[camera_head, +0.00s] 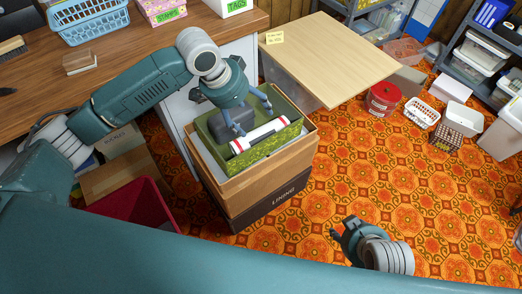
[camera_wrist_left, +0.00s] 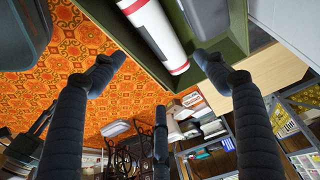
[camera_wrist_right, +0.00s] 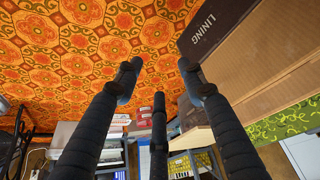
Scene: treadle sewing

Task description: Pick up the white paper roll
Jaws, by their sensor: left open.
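The white paper roll (camera_head: 262,134) has red bands near its ends and lies in a green patterned box (camera_head: 286,145), along its near side. The left wrist view also shows the roll (camera_wrist_left: 153,28). My left gripper (camera_head: 252,117) is above the box, fingers pointing down and spread. In the left wrist view, the roll lies ahead of the gap between the open fingers (camera_wrist_left: 154,62), not clasped. My right gripper (camera_head: 342,230) is over the floor to the right of the box stack. Its fingers are apart and empty in the right wrist view (camera_wrist_right: 160,67).
A dark grey object (camera_head: 222,123) shares the box with the roll. The box sits on brown cartons (camera_head: 262,187), the lowest marked LINING. A wooden desk (camera_head: 120,50) is at left, a light tabletop (camera_head: 325,60) behind right.

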